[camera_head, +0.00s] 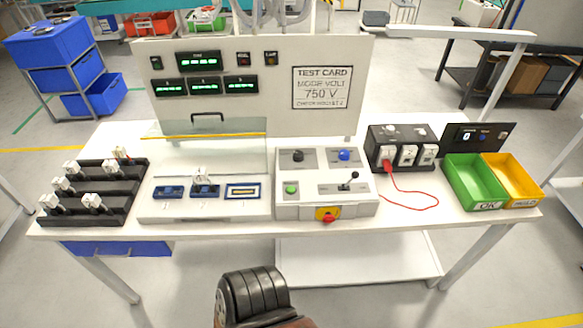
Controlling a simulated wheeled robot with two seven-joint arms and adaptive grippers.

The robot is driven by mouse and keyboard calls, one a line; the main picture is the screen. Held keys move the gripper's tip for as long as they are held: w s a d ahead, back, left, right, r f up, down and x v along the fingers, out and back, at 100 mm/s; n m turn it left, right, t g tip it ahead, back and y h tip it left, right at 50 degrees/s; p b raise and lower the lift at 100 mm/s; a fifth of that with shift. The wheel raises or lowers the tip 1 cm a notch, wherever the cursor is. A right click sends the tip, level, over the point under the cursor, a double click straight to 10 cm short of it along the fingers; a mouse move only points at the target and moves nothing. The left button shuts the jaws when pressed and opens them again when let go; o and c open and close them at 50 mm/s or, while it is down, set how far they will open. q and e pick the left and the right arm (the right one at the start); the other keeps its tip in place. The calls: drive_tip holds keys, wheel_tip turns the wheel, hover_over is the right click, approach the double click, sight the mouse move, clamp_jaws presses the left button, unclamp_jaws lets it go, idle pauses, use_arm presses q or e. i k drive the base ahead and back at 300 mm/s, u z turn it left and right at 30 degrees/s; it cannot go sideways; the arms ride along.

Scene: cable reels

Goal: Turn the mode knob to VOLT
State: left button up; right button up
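A light grey control box (327,208) stands on the front middle of the white table. On its top are a black knob (297,156) at the back left and a blue knob (344,155) at the back right. Their markings are too small to read, so I cannot tell which is the mode knob or where it points. A test card (322,88) on the upright panel reads MODE VOLT, 750 V.
A clear-shielded fixture (205,212) and black rack (95,190) stand left. A socket block (401,148), red cable (414,207), green bin (475,184) and yellow bin (513,180) stand right.

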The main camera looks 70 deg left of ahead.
sight(298, 155)
drive_tip(key=u, duration=1.6)
drive_tip(key=k, duration=0.3)
drive_tip(key=u, duration=0.45)
drive_tip(key=i, duration=0.35)
drive_tip(key=z, duration=0.05)
